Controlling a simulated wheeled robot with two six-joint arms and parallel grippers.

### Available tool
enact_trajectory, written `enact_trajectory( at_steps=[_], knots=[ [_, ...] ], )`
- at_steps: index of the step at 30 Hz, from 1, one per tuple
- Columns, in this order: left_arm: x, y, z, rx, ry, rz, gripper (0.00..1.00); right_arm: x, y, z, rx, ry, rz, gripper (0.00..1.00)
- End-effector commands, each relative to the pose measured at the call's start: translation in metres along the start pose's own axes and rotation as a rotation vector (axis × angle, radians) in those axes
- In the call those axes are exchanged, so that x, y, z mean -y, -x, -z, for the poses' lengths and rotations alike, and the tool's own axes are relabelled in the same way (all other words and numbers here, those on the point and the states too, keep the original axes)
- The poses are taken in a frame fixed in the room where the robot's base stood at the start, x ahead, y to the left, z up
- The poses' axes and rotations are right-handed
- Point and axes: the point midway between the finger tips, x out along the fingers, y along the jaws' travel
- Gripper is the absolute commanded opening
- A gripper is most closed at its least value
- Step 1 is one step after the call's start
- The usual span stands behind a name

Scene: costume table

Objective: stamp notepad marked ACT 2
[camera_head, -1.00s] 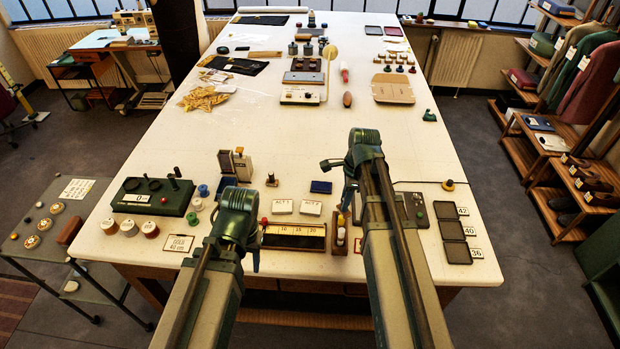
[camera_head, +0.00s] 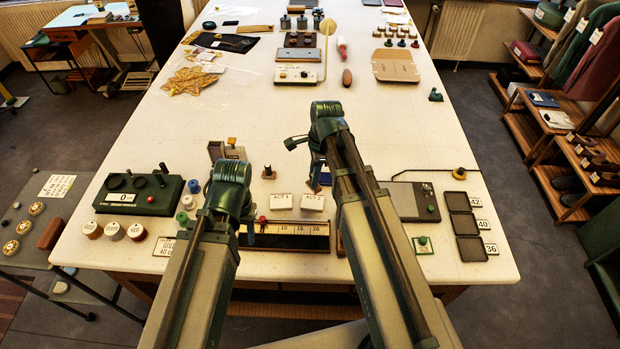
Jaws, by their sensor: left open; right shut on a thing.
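Two white notepads lie side by side on the table, one marked ACT 1 (camera_head: 281,201) and one marked ACT 2 (camera_head: 312,203). My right gripper (camera_head: 315,185) points down just behind the ACT 2 notepad, over the dark blue ink pad (camera_head: 325,178). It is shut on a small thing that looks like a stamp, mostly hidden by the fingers. I cannot tell whether it touches the pad. My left gripper (camera_head: 251,234) is open, low at the left end of the ruler-marked box, left of the notepads. Its fingers are partly hidden by its own wrist.
The ruler-marked box (camera_head: 290,230) lies in front of the notepads. A green case (camera_head: 140,193) and thread spools stand left. A grey panel (camera_head: 408,200) and dark trays (camera_head: 464,224) lie right. The table's middle behind my arms is clear.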

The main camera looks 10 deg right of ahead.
Motion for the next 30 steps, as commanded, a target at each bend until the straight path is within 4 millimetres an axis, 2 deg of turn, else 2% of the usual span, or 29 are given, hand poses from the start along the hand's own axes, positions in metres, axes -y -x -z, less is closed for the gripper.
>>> enact_trajectory(
  at_steps=[1, 11, 23, 30],
  knots=[
    [-0.001, -0.011, 0.002, -0.001, -0.001, 0.000, 0.50, 0.001, -0.011, 0.001, 0.000, 0.000, 0.000, 0.00],
    [0.001, -0.041, 0.017, -0.001, -0.002, 0.001, 0.50, 0.015, -0.041, 0.004, 0.000, 0.000, 0.000, 0.00],
    [0.001, -0.045, 0.019, -0.002, -0.003, 0.001, 0.50, 0.017, -0.045, 0.004, 0.000, 0.000, 0.001, 0.00],
    [0.000, -0.062, 0.020, -0.001, -0.006, 0.002, 0.50, 0.017, -0.062, 0.006, 0.000, 0.000, 0.000, 0.00]
  ],
)
